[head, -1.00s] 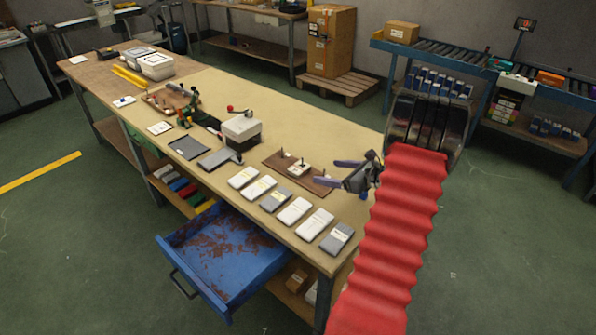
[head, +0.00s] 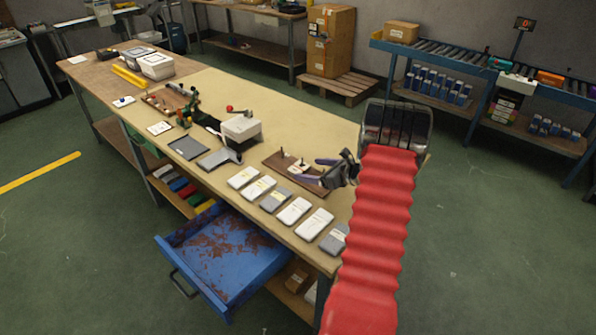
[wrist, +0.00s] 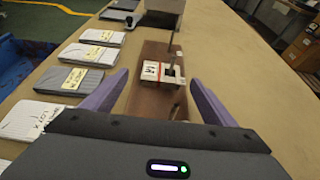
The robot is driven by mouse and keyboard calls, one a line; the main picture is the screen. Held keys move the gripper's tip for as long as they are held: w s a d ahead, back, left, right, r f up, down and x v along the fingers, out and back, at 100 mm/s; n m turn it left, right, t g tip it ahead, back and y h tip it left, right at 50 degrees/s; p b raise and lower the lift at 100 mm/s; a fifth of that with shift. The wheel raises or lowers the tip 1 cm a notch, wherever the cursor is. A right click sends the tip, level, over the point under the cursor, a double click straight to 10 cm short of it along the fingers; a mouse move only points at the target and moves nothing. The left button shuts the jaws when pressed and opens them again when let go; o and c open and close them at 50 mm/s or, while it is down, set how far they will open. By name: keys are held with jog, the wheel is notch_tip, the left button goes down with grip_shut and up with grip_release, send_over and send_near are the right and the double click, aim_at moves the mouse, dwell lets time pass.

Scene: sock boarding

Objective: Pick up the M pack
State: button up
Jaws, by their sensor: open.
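A small white pack (wrist: 152,73) with a red-edged label lies on a brown board (wrist: 128,103) between upright pegs; its label looks like an M but is too small to be sure. It also shows in the head view (head: 300,168). My gripper (wrist: 160,78) is open and empty, its purple fingers on either side of the view of this pack, which lies ahead of the tips. In the head view my gripper (head: 316,171) is over the board's right end.
An open blue drawer (head: 218,255) sticks out below the table's front edge. A white box-shaped device (head: 240,128) and a dark grey tray (head: 189,147) stand beyond the packs. The tan tabletop (head: 305,125) behind the board is clear.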

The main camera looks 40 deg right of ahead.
aim_at(299, 168)
jog(key=shift+d+x, duration=0.2)
jog(key=shift+x, duration=2.4)
jog(key=shift+f, duration=0.1)
jog(key=shift+c, duration=0.6)
jog(key=c, duration=1)
notch_tip(299, 168, up, 10)
